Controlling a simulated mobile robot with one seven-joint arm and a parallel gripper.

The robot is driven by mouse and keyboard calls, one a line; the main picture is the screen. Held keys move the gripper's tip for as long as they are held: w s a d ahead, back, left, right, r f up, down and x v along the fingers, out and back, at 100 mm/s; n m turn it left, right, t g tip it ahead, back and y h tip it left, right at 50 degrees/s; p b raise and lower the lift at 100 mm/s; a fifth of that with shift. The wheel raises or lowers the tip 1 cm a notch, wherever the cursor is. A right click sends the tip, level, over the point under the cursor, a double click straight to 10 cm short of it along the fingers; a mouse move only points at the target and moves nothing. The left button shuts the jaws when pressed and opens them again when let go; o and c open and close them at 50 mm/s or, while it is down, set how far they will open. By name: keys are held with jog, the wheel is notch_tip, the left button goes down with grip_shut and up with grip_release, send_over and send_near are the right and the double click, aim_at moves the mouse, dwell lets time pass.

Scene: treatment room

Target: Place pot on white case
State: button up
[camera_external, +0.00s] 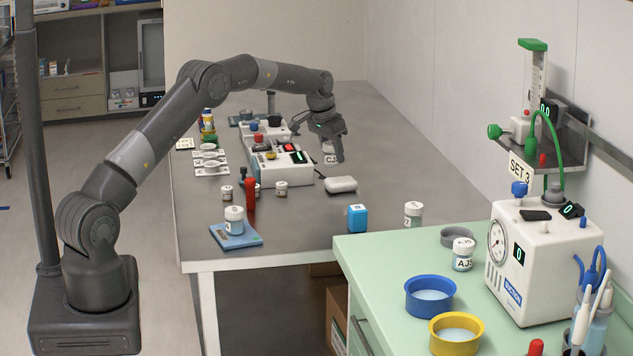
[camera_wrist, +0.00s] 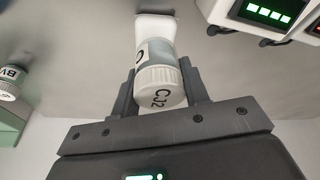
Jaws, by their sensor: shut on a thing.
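My gripper (camera_external: 334,152) is shut on a small pot (camera_external: 329,148) with a white lid, held above the grey table. In the wrist view the pot (camera_wrist: 160,82) sits between both fingers of my gripper (camera_wrist: 157,90), its lid marked "CJ2" facing the camera. The white case (camera_external: 341,185), a small rounded box, lies on the table below the gripper. In the wrist view the white case (camera_wrist: 155,27) shows just past the pot, partly hidden by it. The pot is apart from the case in the external view.
A white device with a lit display (camera_external: 281,165) stands left of the case. A blue cube (camera_external: 357,217), a pot on a blue pad (camera_external: 236,236) and another pot (camera_external: 413,213) stand nearer the front. The table (camera_external: 385,160) right of the case is clear.

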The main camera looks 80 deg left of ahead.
aim_at(331, 165)
jog(key=shift+a+f, duration=0.35)
jog(key=shift+f, duration=1.85)
jog(key=shift+f, duration=0.1)
jog(key=shift+f, duration=0.1)
jog(key=o, duration=1)
jog(key=v, duration=1.2)
jog(key=shift+s, duration=0.1)
jog(key=shift+d, duration=0.1)
